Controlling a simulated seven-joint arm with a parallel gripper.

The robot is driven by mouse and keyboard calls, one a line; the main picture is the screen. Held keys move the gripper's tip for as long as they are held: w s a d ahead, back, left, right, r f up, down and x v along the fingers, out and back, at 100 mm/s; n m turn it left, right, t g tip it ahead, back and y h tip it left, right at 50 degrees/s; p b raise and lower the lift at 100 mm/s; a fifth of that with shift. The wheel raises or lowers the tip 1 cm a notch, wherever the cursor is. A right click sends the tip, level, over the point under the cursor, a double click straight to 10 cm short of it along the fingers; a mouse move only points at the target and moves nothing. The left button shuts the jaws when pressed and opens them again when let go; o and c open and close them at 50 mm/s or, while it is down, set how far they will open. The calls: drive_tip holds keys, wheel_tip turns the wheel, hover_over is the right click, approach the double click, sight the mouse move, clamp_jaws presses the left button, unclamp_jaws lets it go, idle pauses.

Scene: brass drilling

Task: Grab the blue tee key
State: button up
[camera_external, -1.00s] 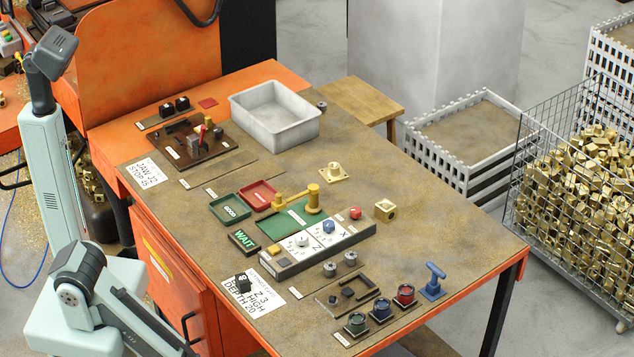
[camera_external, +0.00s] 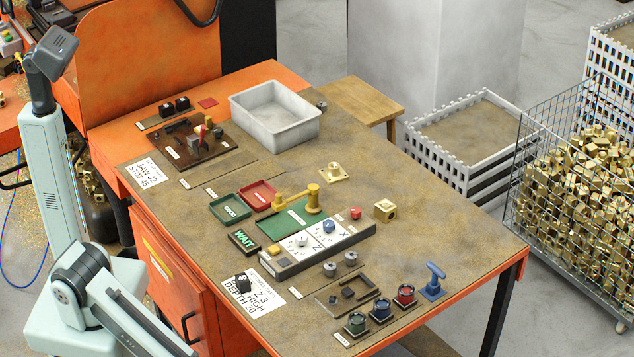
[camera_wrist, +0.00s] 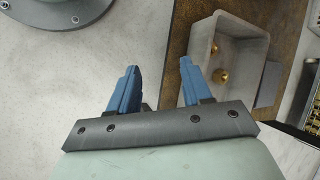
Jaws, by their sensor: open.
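The blue tee key (camera_external: 433,282) stands upright on the front right corner of the bench (camera_external: 455,235), with its crossbar at the top and a blue foot on the bench. It is right of the red-topped round pot. My gripper (camera_wrist: 159,66) shows only in the wrist view, with its two blue fingers apart and nothing between them. Pale floor lies below and between the fingers. The tee key cannot be made out in the wrist view. The external view cuts off my arm at the bottom edge, so the gripper's distance from the key is hidden.
Round pots with green (camera_external: 356,323), blue (camera_external: 381,308) and red (camera_external: 404,293) tops stand in a row left of the key. A brass block (camera_external: 385,209) lies behind. A grey bin (camera_wrist: 232,35) with brass pieces is right of my fingers. The bench's right part is mostly clear.

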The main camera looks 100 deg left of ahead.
drive_tip(key=w+d+r+m+t+y, duration=0.1)
drive_tip(key=w+d+r+t, duration=0.3)
drive_tip(key=w+d+r, duration=0.5)
drive_tip(key=w+d+r+m+t+y, duration=0.1)
drive_tip(key=w+d+r+t+y, duration=0.15)
drive_tip(key=w+d+r, duration=0.65)
drive_tip(key=w+a+r+n, duration=0.2)
drive_tip(key=w+a+r, duration=0.25)
drive_tip(key=w, duration=0.45)
wheel_tip(320, 180, up, 34)
drive_tip(key=m+g+h, duration=0.4)
drive_tip(key=m+h, duration=0.1)
drive_tip(key=h, duration=0.5)
hover_over(436, 267)
drive_tip(key=shift+y, duration=0.25)
wheel_tip(436, 267, down, 8)
drive_tip(key=shift+a+r, duration=0.1)
drive_tip(key=shift+f, duration=2.75)
clamp_jaws()
